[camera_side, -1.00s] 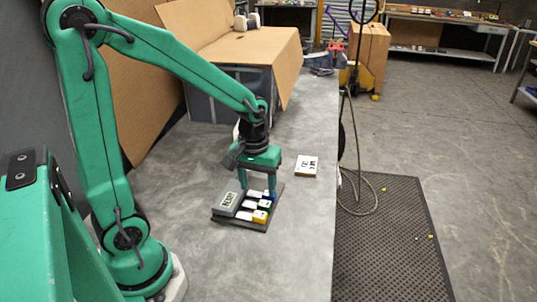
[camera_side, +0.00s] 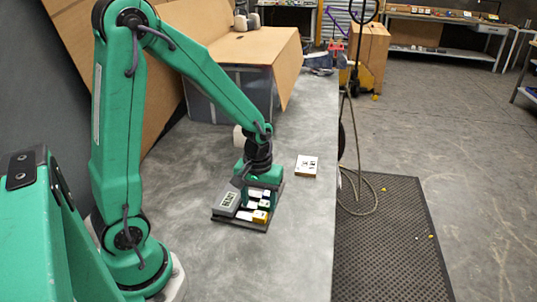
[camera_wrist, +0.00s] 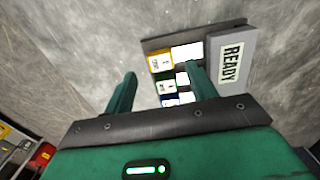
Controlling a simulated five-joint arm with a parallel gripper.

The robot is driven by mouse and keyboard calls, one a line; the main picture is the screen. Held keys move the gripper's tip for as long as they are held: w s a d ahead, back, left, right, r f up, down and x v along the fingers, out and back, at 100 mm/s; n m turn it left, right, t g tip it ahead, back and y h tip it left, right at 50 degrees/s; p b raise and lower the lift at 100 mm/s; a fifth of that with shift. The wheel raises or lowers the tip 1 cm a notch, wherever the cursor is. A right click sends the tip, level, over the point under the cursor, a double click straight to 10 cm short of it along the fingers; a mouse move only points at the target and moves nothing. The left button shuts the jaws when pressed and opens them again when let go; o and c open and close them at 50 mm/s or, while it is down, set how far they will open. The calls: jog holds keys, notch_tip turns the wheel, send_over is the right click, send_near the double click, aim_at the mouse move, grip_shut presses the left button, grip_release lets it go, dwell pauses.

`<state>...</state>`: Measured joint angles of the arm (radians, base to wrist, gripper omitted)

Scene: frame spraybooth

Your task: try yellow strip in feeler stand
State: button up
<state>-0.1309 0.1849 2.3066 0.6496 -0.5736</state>
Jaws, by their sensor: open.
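The feeler stand has a dark base (camera_side: 240,222) with a grey block (camera_wrist: 232,55) labelled READY at one side. The yellow strip (camera_side: 260,216) has a yellow end with a white label and sits at the stand's near end. It also shows in the wrist view (camera_wrist: 160,63). Green (camera_wrist: 164,84) and blue strips (camera_wrist: 170,100) lie beside it, with white pieces next to them. My gripper (camera_wrist: 162,75) is open above the stand. In the wrist view, its right finger partly covers the strips and its left finger is over bare table. I cannot tell whether either finger touches anything.
A small white-topped box (camera_side: 307,166) lies on the grey table (camera_side: 300,230) beyond the stand. A large open cardboard-topped bin (camera_side: 225,90) stands at the back. The table's right edge drops to a black floor mat (camera_side: 385,240). Table near the stand is clear.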

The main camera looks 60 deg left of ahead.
aim_at(253, 214)
jog(key=shift+f, duration=2.15)
jog(key=shift+c, duration=0.3)
grip_shut()
jog(key=shift+s+a, duration=0.55)
jog(key=shift+a, duration=0.1)
jog(key=shift+o, duration=0.3)
grip_release()
jog(key=shift+r, duration=0.1)
